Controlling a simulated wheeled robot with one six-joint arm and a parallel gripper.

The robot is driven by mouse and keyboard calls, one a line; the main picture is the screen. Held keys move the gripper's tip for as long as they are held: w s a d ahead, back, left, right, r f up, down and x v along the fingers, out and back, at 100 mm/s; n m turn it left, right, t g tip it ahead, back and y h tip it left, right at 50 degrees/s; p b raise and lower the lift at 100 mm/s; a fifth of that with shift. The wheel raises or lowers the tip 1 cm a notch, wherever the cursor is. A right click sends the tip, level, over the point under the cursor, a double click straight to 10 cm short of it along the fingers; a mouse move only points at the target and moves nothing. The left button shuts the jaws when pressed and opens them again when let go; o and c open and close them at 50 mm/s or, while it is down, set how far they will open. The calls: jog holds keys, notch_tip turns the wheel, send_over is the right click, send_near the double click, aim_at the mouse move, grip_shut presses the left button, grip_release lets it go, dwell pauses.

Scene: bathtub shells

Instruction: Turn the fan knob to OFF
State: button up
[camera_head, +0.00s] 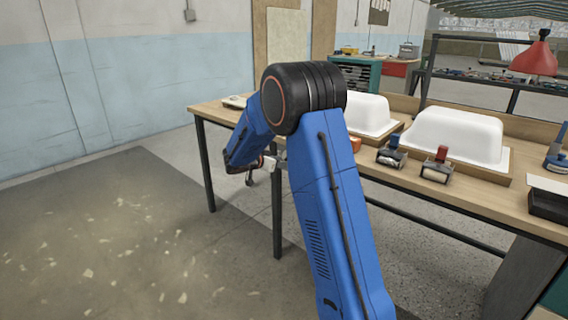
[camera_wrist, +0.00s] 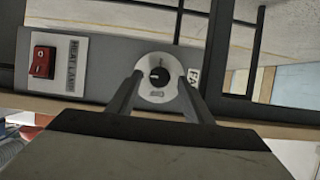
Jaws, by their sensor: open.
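The fan knob (camera_wrist: 155,75) is a small dark round knob on a pale round plate, set in a grey panel (camera_wrist: 110,55) in the wrist view. A white label (camera_wrist: 194,76) beside it reads "FA", with the rest hidden by my finger. My gripper (camera_wrist: 160,78) is open, its two fingers either side of the knob's plate. I cannot tell whether they touch the knob. The knob's pointer setting is not clear. In the head view my gripper (camera_head: 250,170) is by the bench's front left edge, and the knob is hidden there.
A red rocker switch (camera_wrist: 42,62) with a "HEAT LAMP" label sits on the same panel, left of the knob. White tub shells (camera_head: 455,135) and two small handled tools (camera_head: 437,165) stand on the workbench (camera_head: 405,178). A red lamp (camera_head: 535,58) is behind. Floor at left is clear.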

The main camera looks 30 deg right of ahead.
jog(key=shift+x, duration=0.8)
jog(key=c, duration=1.1)
jog(key=shift+o, duration=0.2)
jog(key=shift+w+a+f+n+g+h, duration=0.15)
jog(key=shift+n+g+h, duration=0.75)
jog(key=shift+n, duration=1.35)
jog(key=shift+w+f+n+g+h, duration=0.15)
jog(key=shift+n+g+h, duration=0.75)
jog(key=shift+n, duration=1.3)
jog(key=shift+w+a+f+n+g+h, duration=0.15)
jog(key=shift+n+g+h, duration=0.7)
jog(key=shift+n, duration=1.4)
jog(key=shift+s+d, duration=0.1)
